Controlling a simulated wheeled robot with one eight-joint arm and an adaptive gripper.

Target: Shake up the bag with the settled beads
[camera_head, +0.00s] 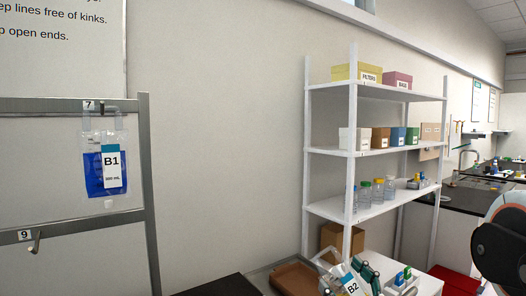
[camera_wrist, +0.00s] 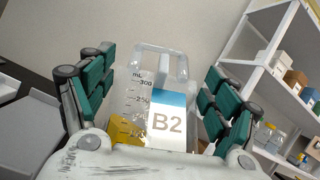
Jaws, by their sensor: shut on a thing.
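A clear bag labelled B2 (camera_wrist: 168,122) stands upright between the green-padded fingers of my gripper (camera_wrist: 160,70) in the wrist view. My gripper is shut on it. The bag has a printed volume scale, a white and blue label and a clear loop at its top. Amber-yellow contents lie at its bottom left; single beads cannot be made out, and its lower edge is hidden by my gripper's body. In the head view the B2 bag (camera_head: 351,284) shows at the bottom edge, partly cut off.
A blue-filled bag B1 (camera_head: 104,168) hangs from hook 7 on a metal rack (camera_head: 150,190); hook 9 (camera_head: 36,241) is empty. A white shelf unit (camera_head: 352,200) with boxes and bottles stands behind the gripper.

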